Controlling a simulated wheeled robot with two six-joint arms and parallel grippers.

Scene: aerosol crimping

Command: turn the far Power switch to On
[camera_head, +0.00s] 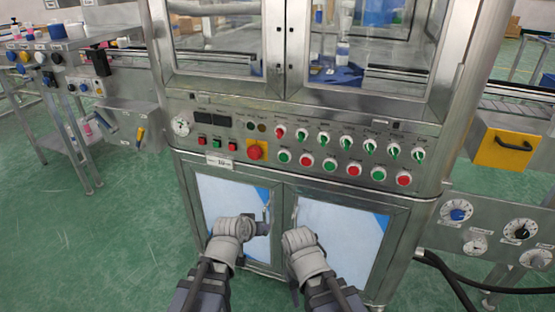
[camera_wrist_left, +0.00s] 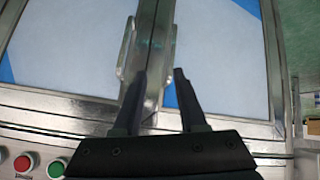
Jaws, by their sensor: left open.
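No label reading Power can be made out, so I cannot tell which control is the far Power switch. My left gripper (camera_head: 266,212) is below the panel, before the cabinet doors.
A red emergency button (camera_head: 255,152) and round push buttons sit below the switches. The door handles (camera_wrist_left: 126,48) are close to my left fingers. A side unit (camera_head: 130,110) with a yellow lever stands left; another with knobs (camera_head: 458,214) stands right.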

